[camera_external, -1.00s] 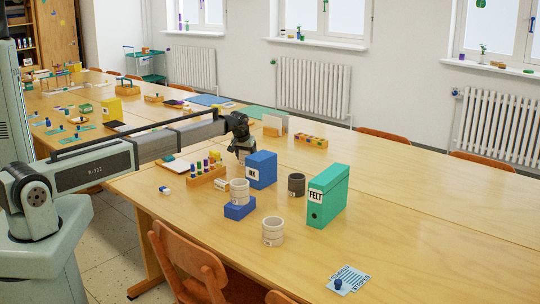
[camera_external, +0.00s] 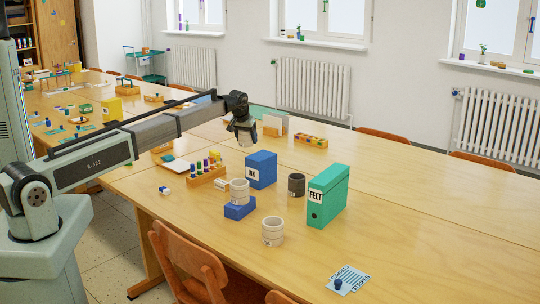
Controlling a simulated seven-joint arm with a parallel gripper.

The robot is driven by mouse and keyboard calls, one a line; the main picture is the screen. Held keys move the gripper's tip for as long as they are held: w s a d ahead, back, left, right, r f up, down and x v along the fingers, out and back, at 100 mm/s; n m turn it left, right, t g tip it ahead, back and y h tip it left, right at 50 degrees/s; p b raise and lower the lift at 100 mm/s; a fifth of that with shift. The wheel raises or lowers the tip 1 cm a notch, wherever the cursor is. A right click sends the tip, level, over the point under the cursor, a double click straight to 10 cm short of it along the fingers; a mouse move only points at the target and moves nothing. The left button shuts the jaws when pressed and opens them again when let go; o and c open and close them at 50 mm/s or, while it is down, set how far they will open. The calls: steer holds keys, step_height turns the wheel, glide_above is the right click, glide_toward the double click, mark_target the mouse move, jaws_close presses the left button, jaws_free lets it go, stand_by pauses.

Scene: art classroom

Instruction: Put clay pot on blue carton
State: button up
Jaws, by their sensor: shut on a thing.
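My gripper (camera_external: 243,132) is in the air behind the tall blue box, shut on a small grey thing. This is probably the clay pot, but the fingers and the distance blur it and no label shows. The tall blue box (camera_external: 262,170) with a white label stands upright on the table, below and in front of my gripper; its top is bare. A low blue block (camera_external: 239,211) lies in front of it with a pale ringed pot (camera_external: 239,191) on top. I cannot tell which of the two blue things is the carton.
A second pale pot (camera_external: 272,231), a dark grey pot (camera_external: 296,184) and a green FELT file box (camera_external: 328,195) stand nearby. A wooden rack of coloured bottles (camera_external: 206,174) is left of the blue box. The table's right side is mostly clear.

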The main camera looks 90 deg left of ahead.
steer(key=w+d+r, duration=0.5)
steer(key=w, duration=0.1)
step_height(320, 180, up, 9)
steer(key=m+t, duration=0.1)
steer(key=m, duration=0.2)
glide_above(265, 153)
steer(key=shift+m+h, duration=0.4)
steer(key=shift+m, duration=0.1)
steer(key=shift+s+d+f, duration=0.2)
steer(key=shift+d+f, duration=0.05)
steer(key=shift+f, duration=1.5)
steer(key=shift+s+d+f, duration=0.15)
steer(key=shift+d+f, duration=0.15)
steer(key=shift+f, duration=1.45)
steer(key=shift+s+d+f, duration=0.2)
steer(key=shift+d+f, duration=0.05)
steer(key=shift+f, duration=1.5)
steer(key=shift+f, duration=0.1)
steer(key=o, duration=1.1)
